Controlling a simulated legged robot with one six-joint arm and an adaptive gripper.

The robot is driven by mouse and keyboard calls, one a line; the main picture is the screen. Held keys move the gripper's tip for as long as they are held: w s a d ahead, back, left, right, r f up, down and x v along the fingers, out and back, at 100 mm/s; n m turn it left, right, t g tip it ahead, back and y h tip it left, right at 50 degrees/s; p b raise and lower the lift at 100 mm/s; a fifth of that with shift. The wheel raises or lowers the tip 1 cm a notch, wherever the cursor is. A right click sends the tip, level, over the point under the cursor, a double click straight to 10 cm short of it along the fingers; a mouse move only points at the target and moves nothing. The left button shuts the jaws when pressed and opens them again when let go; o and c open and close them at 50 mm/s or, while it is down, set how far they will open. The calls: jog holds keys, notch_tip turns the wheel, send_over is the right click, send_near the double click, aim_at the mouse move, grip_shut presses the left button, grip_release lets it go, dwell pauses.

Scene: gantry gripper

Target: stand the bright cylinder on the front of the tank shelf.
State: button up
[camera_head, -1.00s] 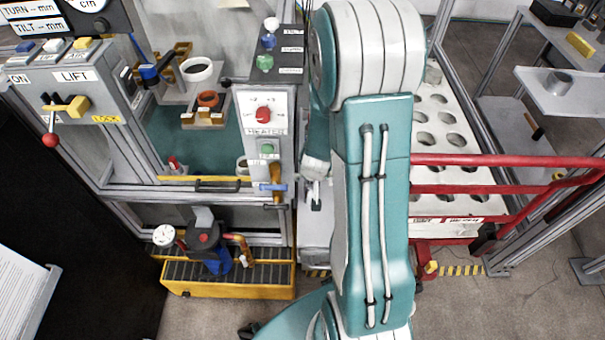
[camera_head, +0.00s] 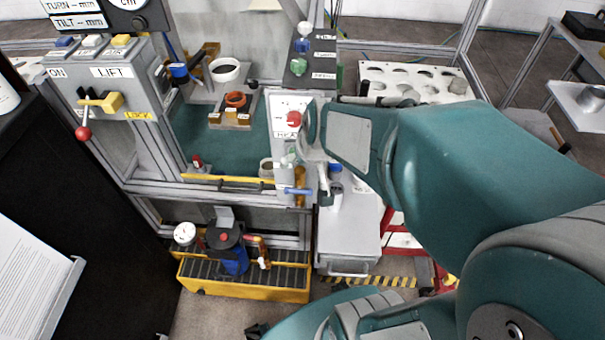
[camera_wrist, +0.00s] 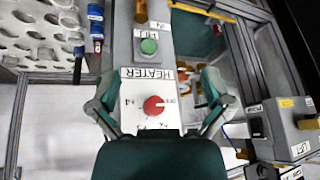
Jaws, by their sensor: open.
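I cannot tell for certain which thing is the bright cylinder. A shiny metal cylinder (camera_head: 591,98) stands on the side table at the far right in the head view. A duller grey cylinder (camera_head: 458,85) stands on the white perforated rack. The tank (camera_head: 195,140) has a teal floor. It holds a small shelf block (camera_head: 232,120) with an orange ring on it. My gripper (camera_head: 317,165) is in front of the heater panel, right of the tank. In the wrist view, its two fingers (camera_wrist: 158,85) are spread apart with nothing between them.
The heater panel (camera_head: 291,118) with its red knob is close to my gripper. A blue-topped cylinder (camera_head: 335,170) stands on the grey cart (camera_head: 350,235) beside it. A yellow rail (camera_head: 225,179) runs along the tank front. A pump on a yellow tray (camera_head: 250,290) sits below.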

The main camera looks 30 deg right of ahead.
jog(key=s+a+r+n, duration=0.1)
jog(key=s+a+r, duration=0.4)
jog(key=s+r, duration=0.3)
jog(key=shift+s+a+r+n, duration=0.2)
jog(key=shift+s+r+n, duration=0.2)
jog(key=shift+s, duration=0.85)
